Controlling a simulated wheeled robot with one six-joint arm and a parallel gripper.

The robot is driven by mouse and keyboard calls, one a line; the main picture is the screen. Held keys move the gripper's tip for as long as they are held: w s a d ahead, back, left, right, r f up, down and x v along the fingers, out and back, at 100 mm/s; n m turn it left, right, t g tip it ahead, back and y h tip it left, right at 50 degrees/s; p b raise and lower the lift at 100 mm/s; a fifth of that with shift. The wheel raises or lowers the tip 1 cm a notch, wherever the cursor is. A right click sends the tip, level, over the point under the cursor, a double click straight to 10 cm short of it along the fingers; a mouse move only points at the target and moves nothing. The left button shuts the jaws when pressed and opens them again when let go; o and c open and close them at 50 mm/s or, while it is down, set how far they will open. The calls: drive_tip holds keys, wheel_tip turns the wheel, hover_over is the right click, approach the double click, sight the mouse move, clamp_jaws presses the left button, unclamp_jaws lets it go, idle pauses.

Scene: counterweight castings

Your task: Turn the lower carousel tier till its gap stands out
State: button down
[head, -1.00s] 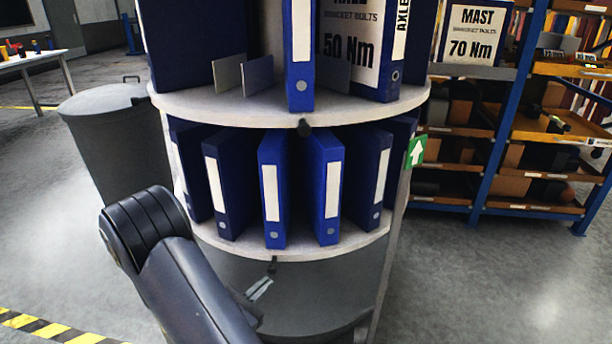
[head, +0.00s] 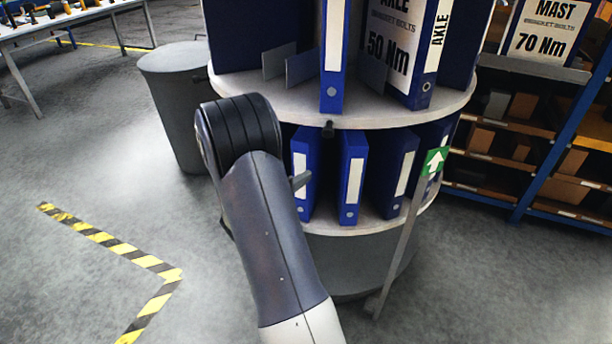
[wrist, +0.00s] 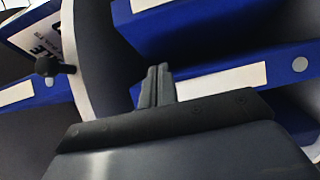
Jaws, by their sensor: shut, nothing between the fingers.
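The carousel's lower tier (head: 345,228) is a pale round shelf with upright blue binders (head: 352,180). My arm covers its left part, and no clear gap shows among the visible binders. The upper tier (head: 290,103) carries more binders and has a dark knob (head: 328,129) on its rim; the knob also shows in the wrist view (wrist: 45,66). A green sign with a white arrow (head: 436,161) is on a post at the lower tier's right. My gripper (wrist: 157,85) is shut and empty, its fingertips near blue binders (wrist: 225,78). Whether they touch is unclear.
A grey bin (head: 170,105) stands behind left of the carousel. Shelving (head: 530,150) with boxes is at the right. A table (head: 75,22) is at the far left. Yellow-black tape (head: 110,243) marks the floor, which is open at left.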

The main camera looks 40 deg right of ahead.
drive_tip(key=p, duration=0.1)
approach(345, 160)
drive_tip(key=w+d, duration=0.3)
drive_tip(key=s+d+p, duration=0.1)
drive_tip(key=s+d, duration=0.1)
drive_tip(key=shift+s+d, duration=0.3)
drive_tip(key=shift+d, duration=0.15)
drive_tip(key=shift+s, duration=0.1)
